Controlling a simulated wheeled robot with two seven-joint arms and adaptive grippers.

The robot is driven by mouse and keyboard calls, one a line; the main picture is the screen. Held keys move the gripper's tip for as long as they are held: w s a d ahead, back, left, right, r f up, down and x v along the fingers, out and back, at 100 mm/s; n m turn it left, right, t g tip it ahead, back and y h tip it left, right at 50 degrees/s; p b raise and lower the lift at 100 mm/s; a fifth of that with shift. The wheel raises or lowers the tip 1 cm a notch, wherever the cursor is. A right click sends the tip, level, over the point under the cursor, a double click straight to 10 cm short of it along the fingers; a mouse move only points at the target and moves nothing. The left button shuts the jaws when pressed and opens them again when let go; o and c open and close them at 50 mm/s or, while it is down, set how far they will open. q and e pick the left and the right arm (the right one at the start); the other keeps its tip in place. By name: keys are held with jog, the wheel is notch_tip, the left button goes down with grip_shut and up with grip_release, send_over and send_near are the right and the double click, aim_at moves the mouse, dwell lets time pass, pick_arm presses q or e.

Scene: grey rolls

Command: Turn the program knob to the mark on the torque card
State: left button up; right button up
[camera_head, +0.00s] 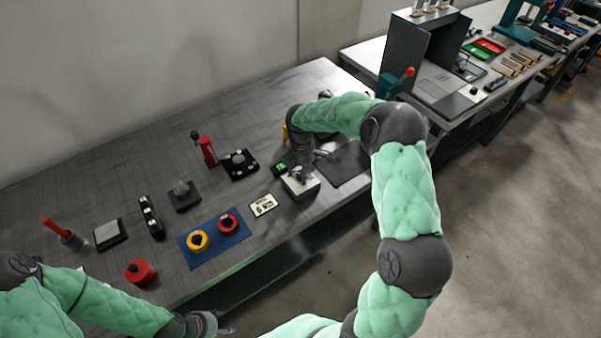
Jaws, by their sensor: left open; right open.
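A small pale card with dark print (263,205) lies on the dark bench, left of a light box with dark sides (303,191). I take it for the torque card; its print is too small to read. My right gripper (301,174) is open and points down at the top of the light box. The gripper hides most of that top, so I cannot make out the program knob or whether the fingers touch it. My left gripper (222,330) is open and empty, low in the picture, in front of the bench's near edge.
A blue mat (217,257) holds a yellow ring (198,240) and a red ring (228,223). A red cylinder (139,271) stands near the front edge. A small green block (280,168) and dark panel (343,164) flank my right gripper. The back left is clear.

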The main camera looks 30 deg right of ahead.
grip_shut()
